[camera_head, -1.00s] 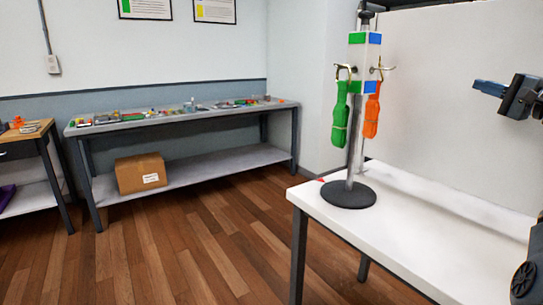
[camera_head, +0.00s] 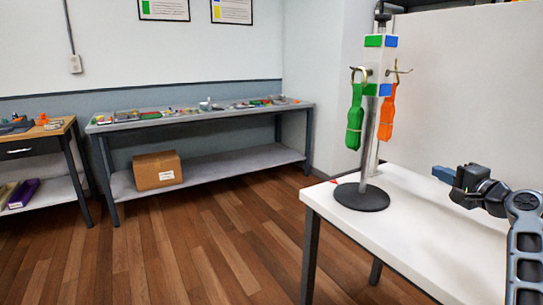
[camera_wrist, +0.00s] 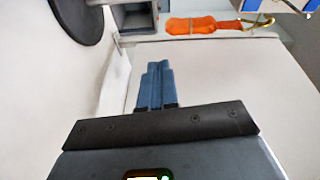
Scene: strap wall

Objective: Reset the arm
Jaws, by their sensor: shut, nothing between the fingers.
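My gripper (camera_head: 443,174) is shut and empty, to the right of the strap stand and above the white table (camera_head: 417,225). Its blue fingers lie together in the wrist view (camera_wrist: 155,85). The stand's round black base (camera_head: 361,197) is on the table. A green strap (camera_head: 355,117) hangs from a hook on the left side of the post, and an orange strap (camera_head: 387,112) hangs from a hook on the right. The orange strap also shows at the top of the wrist view (camera_wrist: 192,25), apart from the fingers.
A white panel (camera_head: 460,90) stands behind the table. A long bench (camera_head: 200,117) with small items is along the back wall, with a cardboard box (camera_head: 157,171) on its lower shelf. A wooden-topped table (camera_head: 40,133) is at far left. The wooden floor between is clear.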

